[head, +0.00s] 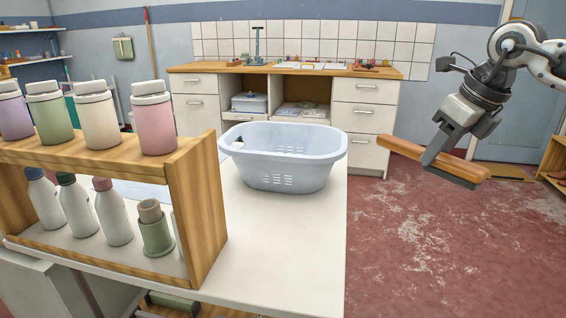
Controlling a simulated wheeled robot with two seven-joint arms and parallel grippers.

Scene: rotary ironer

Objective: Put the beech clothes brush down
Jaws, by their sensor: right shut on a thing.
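The beech clothes brush (400,147) is a long light-brown wooden bar with a dark underside at its right end. My right gripper (432,158) is shut on it and holds it in the air, to the right of the white table (285,245). The brush tilts slightly, with its left end higher. Red floor and the far cabinet show behind it. My left gripper is not in view.
A pale blue laundry basket (285,175) stands on the table's far part. A wooden rack (208,215) with several bottles fills the left side. The table's front right part is clear. A drawer cabinet (368,92) with small items on top stands behind.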

